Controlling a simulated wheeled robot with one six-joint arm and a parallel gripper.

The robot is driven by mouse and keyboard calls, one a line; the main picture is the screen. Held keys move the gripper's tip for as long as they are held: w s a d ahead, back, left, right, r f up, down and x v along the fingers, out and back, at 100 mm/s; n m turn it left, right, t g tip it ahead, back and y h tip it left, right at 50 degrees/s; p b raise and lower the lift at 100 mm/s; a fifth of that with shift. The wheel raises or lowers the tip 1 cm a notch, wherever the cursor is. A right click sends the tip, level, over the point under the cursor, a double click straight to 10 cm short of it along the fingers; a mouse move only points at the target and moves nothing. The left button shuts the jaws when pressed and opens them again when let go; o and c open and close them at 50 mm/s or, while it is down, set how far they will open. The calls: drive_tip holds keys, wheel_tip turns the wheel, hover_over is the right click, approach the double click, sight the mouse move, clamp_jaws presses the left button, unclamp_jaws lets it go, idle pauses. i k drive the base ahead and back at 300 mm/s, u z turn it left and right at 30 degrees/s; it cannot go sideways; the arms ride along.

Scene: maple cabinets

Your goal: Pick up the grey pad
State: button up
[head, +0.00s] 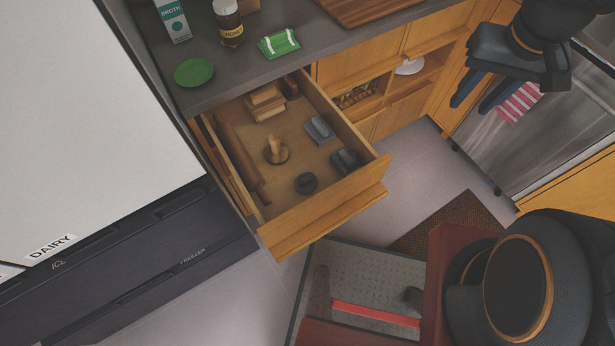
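A grey pad-like block (320,130) lies in the open drawer (325,212), toward its right side. A darker grey object (345,161) lies just in front of it; its exact shape is hard to tell. My gripper (470,107) is at the upper right, in front of the steel appliance and well to the right of the drawer. Its two fingers are apart with nothing visible between them. It touches nothing that I can see.
The drawer also holds a round black item (306,183), a wooden upright piece (275,150) and wooden blocks (265,101). The counter (235,85) overhangs the drawer's back. A striped towel (518,102) hangs behind my gripper. Open cubbies (405,80) are right of the drawer.

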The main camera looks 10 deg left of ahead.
sight(306, 183)
drive_tip(key=k, duration=0.7)
drive_tip(key=u, duration=1)
drive_tip(key=i, duration=0.5)
drive_tip(key=u, duration=0.05)
